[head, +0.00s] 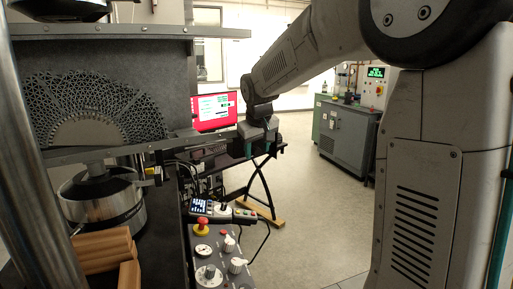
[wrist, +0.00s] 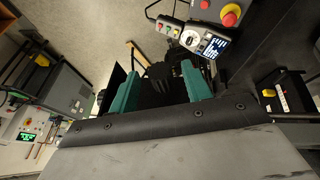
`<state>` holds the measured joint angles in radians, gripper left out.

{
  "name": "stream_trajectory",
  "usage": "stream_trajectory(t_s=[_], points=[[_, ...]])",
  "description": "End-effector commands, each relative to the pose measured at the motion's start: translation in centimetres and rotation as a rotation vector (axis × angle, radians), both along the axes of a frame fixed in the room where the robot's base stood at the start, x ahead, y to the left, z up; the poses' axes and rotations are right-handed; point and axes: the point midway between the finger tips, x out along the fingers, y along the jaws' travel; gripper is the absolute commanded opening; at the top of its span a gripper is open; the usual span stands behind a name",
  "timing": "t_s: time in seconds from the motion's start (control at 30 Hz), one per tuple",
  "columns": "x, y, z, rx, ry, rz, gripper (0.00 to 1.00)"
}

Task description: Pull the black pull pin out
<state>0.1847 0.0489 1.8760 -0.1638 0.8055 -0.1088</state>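My gripper (head: 262,148) hangs in mid-air right of the test frame in the head view. In the wrist view its two teal fingers stand apart, so my gripper (wrist: 160,84) is open, with no held object visible between them. The lattice specimen (head: 140,110), a grey half-ring arch, sits between the plates of the test frame at the left.
A control panel (head: 208,250) with a red emergency button (head: 202,224) and knobs lies below. A hand-held pendant (head: 226,213) lies beside it, also seen in the wrist view (wrist: 202,42). Orange-brown blocks (head: 103,246) are at lower left. A grey cabinet (head: 345,137) stands behind; open floor lies between.

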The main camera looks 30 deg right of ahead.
Motion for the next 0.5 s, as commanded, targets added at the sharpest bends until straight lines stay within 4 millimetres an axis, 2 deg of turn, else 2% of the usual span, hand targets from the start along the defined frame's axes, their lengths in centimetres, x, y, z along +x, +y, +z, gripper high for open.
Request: stream_trajectory(t_s=[0.27, 0.37, 0.5], points=[[0.1, 0.1, 0.1, 0.000, -0.003, 0.001, 0.49], [-0.2, 0.2, 0.8, -0.001, -0.005, 0.001, 0.49], [-1.0, 0.6, 2.9, -0.001, -0.007, 0.001, 0.49]])
